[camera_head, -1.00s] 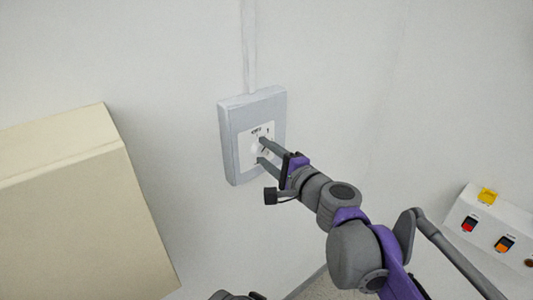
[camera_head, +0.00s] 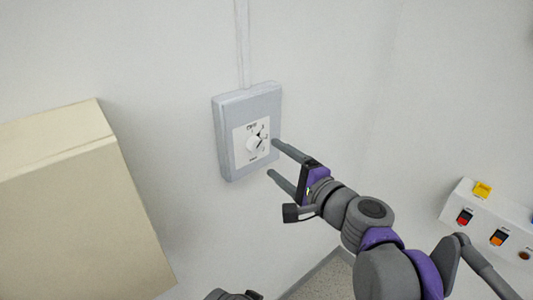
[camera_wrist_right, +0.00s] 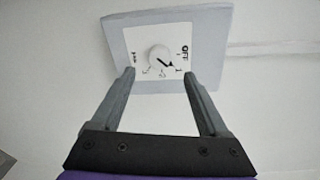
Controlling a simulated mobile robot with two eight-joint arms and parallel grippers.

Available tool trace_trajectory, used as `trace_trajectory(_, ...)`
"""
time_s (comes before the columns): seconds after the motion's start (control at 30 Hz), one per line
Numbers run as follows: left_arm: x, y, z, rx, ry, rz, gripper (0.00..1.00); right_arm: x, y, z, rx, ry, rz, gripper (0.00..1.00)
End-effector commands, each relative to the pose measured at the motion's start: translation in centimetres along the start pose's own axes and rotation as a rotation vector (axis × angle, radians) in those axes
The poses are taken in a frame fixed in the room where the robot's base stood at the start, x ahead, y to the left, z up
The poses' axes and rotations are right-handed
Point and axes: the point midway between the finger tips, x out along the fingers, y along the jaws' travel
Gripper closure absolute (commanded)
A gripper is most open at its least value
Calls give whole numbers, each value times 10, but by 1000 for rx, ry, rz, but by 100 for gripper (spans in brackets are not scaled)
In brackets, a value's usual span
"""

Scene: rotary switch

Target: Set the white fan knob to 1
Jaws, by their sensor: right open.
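The white fan knob (camera_head: 254,143) is round and sits on a white label plate on a grey wall box (camera_head: 226,150). In the right wrist view, the knob (camera_wrist_right: 158,54) has a black pointer angled to the lower right, toward the mark that looks like 1. Marks for 2 and 3 lie to the left of that, and OFF is printed at the right. My right gripper (camera_head: 272,158) is open and empty, apart from the knob, on its right side in the head view. In the wrist view its fingers (camera_wrist_right: 159,73) spread below the knob.
A beige box (camera_head: 75,215) stands out from the wall at the left. A white panel with coloured switches (camera_head: 485,225) is at the lower right. A conduit (camera_head: 242,45) runs up from the grey box. The wall between is clear.

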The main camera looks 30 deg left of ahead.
Motion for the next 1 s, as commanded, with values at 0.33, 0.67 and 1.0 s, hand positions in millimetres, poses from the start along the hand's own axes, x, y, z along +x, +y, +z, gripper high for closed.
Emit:
trace_trajectory(0.33, 2, 0, 2, 0, -2, 0, 100, -41, 0, 0, 0, 1, 0, 22)
trace_trajectory(0.67, 2, 0, 2, 0, -2, 0, 100, -42, 0, 0, 0, 0, 0, 22)
trace_trajectory(1.0, 2, 0, 2, 0, -2, 0, 100, -74, 38, -12, -146, 30, 108, 22)
